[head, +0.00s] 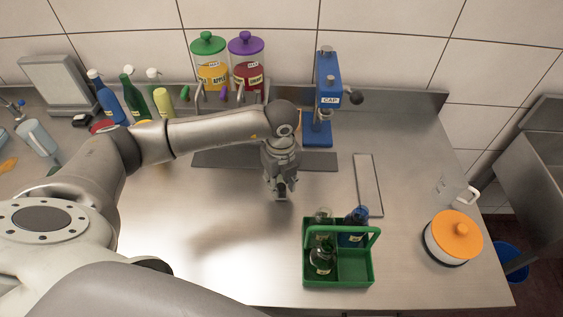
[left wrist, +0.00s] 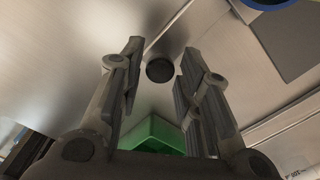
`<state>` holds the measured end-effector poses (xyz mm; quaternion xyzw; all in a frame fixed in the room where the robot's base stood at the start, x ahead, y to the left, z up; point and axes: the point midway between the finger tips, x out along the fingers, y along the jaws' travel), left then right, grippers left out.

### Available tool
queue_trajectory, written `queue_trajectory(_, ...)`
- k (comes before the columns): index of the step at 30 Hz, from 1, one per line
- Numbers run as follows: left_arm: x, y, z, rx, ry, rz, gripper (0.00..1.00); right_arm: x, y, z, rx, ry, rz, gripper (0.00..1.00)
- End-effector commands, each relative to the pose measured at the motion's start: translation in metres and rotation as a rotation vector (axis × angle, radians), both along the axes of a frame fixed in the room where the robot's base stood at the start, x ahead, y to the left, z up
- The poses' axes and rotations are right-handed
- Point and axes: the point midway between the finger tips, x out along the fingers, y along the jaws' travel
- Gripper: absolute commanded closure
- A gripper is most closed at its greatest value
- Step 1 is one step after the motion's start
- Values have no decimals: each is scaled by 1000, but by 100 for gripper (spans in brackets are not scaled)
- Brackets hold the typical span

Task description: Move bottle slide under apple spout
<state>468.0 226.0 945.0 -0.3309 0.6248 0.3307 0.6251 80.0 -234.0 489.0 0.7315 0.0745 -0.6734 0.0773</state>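The apple dispenser (head: 211,76) with the green lid stands at the back wall; its spout (head: 200,94) points down at the front. The bottle slide shows as a long dark grey strip (head: 225,159) below the dispensers, partly hidden by my left arm. My left gripper (head: 282,193) points down in front of this strip. In the left wrist view its fingers (left wrist: 160,75) are open, with a dark round knob (left wrist: 159,69) between them and a gap on both sides. I cannot tell whether the knob belongs to the slide. My right gripper is not in view.
A second dispenser (head: 246,76) with a purple lid stands beside the apple one. The blue cap press (head: 328,85) is to the right. A green caddy (head: 338,281) with bottles and an orange-lidded pot (head: 453,236) stand in front. The counter's left middle is clear.

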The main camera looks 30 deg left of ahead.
Motion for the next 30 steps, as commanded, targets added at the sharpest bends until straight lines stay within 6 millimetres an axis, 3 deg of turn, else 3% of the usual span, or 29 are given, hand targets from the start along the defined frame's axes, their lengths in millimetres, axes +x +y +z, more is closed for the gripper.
queue_trajectory(5,0,0,0,0,0,0,94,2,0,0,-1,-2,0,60)
queue_trajectory(11,-2,4,0,1,1,1,94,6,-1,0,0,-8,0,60)
queue_trajectory(30,-24,50,-1,3,2,3,94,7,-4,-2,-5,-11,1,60)
